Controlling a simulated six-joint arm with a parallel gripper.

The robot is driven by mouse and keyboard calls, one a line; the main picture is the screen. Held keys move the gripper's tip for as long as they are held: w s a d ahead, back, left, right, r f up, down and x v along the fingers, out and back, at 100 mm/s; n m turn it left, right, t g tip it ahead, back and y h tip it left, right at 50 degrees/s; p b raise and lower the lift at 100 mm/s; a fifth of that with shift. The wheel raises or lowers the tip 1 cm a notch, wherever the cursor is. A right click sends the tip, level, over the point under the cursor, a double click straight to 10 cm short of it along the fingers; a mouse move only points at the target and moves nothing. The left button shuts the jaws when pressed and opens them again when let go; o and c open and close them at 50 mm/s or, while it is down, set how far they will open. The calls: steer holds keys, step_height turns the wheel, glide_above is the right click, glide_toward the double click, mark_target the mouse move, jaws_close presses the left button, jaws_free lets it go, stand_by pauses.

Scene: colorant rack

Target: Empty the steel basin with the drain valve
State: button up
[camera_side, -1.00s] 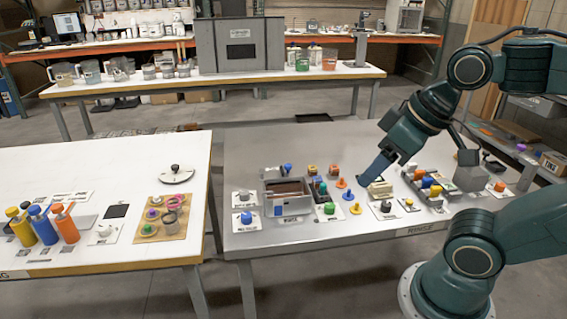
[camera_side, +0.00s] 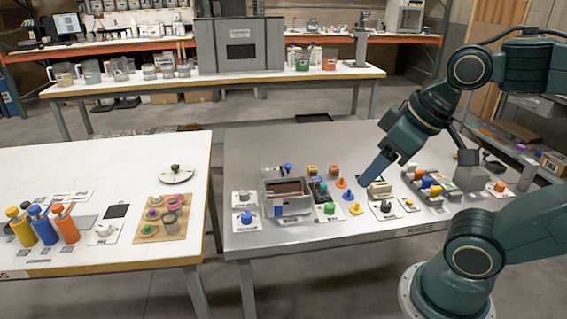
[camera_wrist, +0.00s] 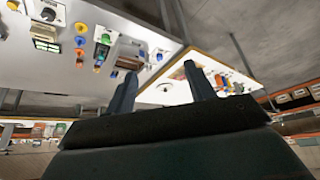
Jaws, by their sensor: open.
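The steel basin (camera_side: 298,206) is a grey open box with a reddish-brown inside, left of centre on the grey table in the side view. It also shows, upside down and small, in the wrist view (camera_wrist: 130,48). A blue knob (camera_side: 246,217) and a grey knob (camera_side: 244,196) sit on white plates at its left. A green knob (camera_side: 329,208) sits at its right front corner. I cannot tell which of these is the drain valve. My gripper (camera_wrist: 162,85) is open and empty. In the side view it (camera_side: 374,169) hangs above the table, right of the basin and apart from it.
Orange and yellow pieces (camera_side: 355,208) stand between the basin and my gripper. A black knob (camera_side: 386,207) and a rack of coloured caps (camera_side: 431,185) lie to the right. A white table (camera_side: 120,240) with coloured bottles stands left, across a gap. The grey table's back is mostly clear.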

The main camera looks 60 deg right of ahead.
steer(key=shift+w+r, duration=0.1)
steer(key=w+d+r+n+g, duration=0.15)
steer(key=w+r, duration=0.35)
steer(key=w, duration=0.6)
steer(key=n+g, duration=0.4)
steer(key=n, duration=0.1)
glide_above(244, 192)
step_height(244, 192, down, 22)
steer(key=shift+r, duration=0.2)
steer(key=shift+f, duration=0.15)
step_height(244, 192, down, 14)
steer(key=shift+r, duration=0.25)
